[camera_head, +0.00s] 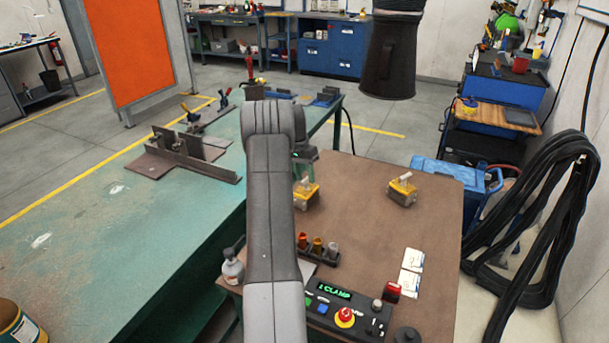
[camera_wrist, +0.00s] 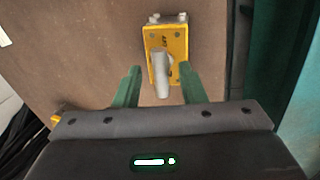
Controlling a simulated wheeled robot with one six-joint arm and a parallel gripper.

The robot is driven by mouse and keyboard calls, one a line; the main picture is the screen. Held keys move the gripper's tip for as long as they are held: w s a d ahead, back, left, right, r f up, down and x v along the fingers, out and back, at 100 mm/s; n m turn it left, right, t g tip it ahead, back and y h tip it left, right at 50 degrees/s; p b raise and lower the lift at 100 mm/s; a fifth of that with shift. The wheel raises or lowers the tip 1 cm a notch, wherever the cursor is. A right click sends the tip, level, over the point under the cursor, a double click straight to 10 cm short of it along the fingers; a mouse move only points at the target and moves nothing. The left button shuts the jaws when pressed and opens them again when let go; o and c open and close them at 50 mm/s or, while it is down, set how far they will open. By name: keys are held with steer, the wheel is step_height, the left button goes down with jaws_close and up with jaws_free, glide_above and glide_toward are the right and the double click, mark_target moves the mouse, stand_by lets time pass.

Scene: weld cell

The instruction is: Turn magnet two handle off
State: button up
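A yellow switchable magnet (camera_head: 306,195) sits on the brown table, partly hidden by my arm. It also shows in the wrist view as a yellow block (camera_wrist: 179,42) with a grey handle (camera_wrist: 162,75) pointing towards my gripper. My gripper (camera_wrist: 160,68) is open, its two green fingers on either side of the handle with a gap on each side. In the head view my gripper (camera_head: 304,160) is mostly hidden behind my arm. A second yellow magnet (camera_head: 402,190) with a grey handle stands further right. I cannot read which magnet is number two.
A control box (camera_head: 345,312) with a red button and a display reading "1 CLAMP" stands at the table's front. A green table (camera_head: 110,235) with fixtures adjoins left.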

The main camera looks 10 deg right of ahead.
step_height(320, 180, up, 14)
steer(key=w+a, duration=0.1)
steer(key=a, duration=0.1)
steer(key=shift+w+f+b, duration=0.25)
steer(key=shift+w+b, duration=0.05)
steer(key=shift+w, duration=0.05)
steer(key=f, duration=0.4)
steer(key=s+d+f, duration=0.1)
steer(key=f, duration=0.4)
steer(key=d+f, duration=0.1)
steer(key=f, duration=0.3)
steer(key=shift+s+f+p, duration=0.3)
steer(key=shift+s, duration=0.1)
